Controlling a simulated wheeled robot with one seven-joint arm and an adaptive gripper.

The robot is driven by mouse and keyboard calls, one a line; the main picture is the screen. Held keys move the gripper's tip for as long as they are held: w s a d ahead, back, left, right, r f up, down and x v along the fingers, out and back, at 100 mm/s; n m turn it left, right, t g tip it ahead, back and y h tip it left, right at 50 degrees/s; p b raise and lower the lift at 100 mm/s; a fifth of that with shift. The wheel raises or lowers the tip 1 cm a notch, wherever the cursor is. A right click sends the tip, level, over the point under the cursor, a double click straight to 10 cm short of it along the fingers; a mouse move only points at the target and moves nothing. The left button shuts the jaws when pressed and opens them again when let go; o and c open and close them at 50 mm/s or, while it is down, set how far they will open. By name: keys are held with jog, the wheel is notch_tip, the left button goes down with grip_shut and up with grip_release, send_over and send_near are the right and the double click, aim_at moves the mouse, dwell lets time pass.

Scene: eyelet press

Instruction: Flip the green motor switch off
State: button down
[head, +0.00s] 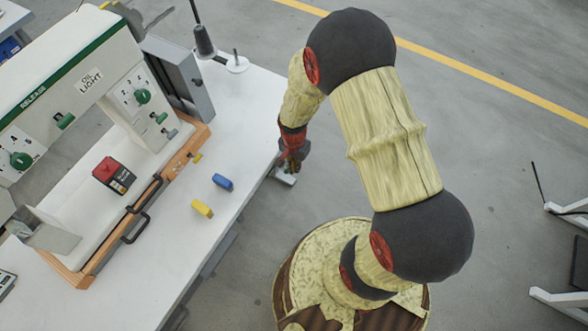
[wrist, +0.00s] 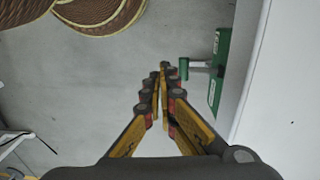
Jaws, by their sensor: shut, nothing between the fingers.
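In the wrist view, a green switch plate (wrist: 219,62) is fixed along the side of the white table. A grey stem with a green tip (wrist: 184,69) sticks out from it to the left. My gripper (wrist: 163,70) is shut and empty, with its fingertips just left of that green tip. A small gap seems to separate them, but I cannot be sure of contact. In the head view, my gripper (head: 289,168) is just off the table's right edge. The switch cannot be made out clearly there, and its on or off position is unclear.
The white table (head: 245,125) carries a press machine (head: 75,65) with green knobs, a red block (head: 106,169), a blue piece (head: 222,182) and a yellow piece (head: 202,208). A thread stand (head: 236,63) is at the back.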

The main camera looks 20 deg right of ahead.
jog(key=s+d+r+p, duration=0.2)
jog(key=s+d+r, duration=0.1)
jog(key=r, duration=0.6)
jog(key=shift+s+r+p, duration=0.25)
jog(key=shift+s+p, duration=0.15)
jog(key=shift+s, duration=0.2)
jog(key=s+a+r+n+t, duration=0.1)
jog(key=s+r+n+t, duration=0.1)
jog(key=r, duration=1)
jog(key=s+a+r+n+t, duration=0.2)
jog(key=s+r+n, duration=0.2)
jog(key=r, duration=0.8)
jog(key=s+a+r+n+t, duration=0.2)
jog(key=s+r+n, duration=0.1)
jog(key=r, duration=0.9)
jog(key=shift+s+n, duration=0.4)
jog(key=shift+n, duration=0.5)
